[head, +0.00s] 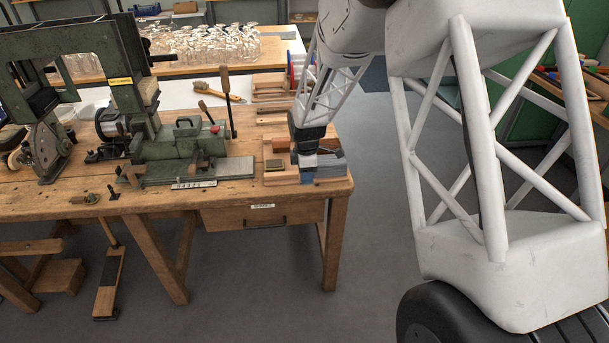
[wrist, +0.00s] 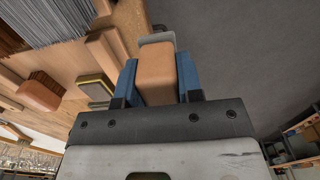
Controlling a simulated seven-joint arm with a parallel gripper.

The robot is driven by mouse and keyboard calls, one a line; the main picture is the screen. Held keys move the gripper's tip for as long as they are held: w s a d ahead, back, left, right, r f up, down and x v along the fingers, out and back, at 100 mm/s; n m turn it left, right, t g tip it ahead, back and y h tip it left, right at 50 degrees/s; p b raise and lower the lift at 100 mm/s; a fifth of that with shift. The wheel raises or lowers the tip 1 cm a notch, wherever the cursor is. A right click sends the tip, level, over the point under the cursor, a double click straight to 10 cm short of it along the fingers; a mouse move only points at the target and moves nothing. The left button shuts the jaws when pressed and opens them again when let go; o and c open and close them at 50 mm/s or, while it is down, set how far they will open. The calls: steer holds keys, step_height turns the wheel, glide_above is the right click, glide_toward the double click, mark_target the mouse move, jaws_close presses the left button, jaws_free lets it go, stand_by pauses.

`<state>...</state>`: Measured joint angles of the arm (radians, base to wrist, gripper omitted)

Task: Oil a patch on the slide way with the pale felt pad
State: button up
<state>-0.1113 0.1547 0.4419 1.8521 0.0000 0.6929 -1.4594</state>
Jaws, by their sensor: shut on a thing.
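My gripper (head: 308,168) is at the right end of the wooden bench, low over the wooden holders there. In the wrist view its blue fingers (wrist: 157,80) are shut on a tan block (wrist: 156,70) with a pale grey part (wrist: 157,38) at its far end, which looks like the pale felt pad. In the head view the pad is mostly hidden by the gripper. The green machine (head: 182,140) stands to the left on the bench. A flat grey metal strip (head: 200,173) along its front looks like the slide way; any oil on it is too small to tell.
Beside the gripper lie a reddish-brown block (wrist: 40,94) and a block with an olive top and yellow edge (wrist: 97,88). Grey bristle bundles (wrist: 65,20) lie near. Upright handles (head: 228,98) and a brush (head: 208,88) are behind. The floor right of the bench is clear.

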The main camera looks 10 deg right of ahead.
steer(key=w+a+r, duration=0.2)
steer(key=w+a, duration=0.3)
steer(key=w, duration=0.2)
steer(key=w+a+r, duration=0.2)
steer(key=w+a, duration=0.2)
steer(key=w, duration=0.4)
steer(key=shift+a, duration=0.4)
steer(key=shift+f, duration=0.15)
glide_above(274, 163)
steer(key=shift+f, duration=2.85)
steer(key=shift+f, duration=0.65)
stand_by(0.4)
step_height(274, 163, up, 7)
stand_by(1.1)
steer(key=shift+w+d, duration=0.1)
steer(key=shift+w, duration=0.05)
stand_by(0.4)
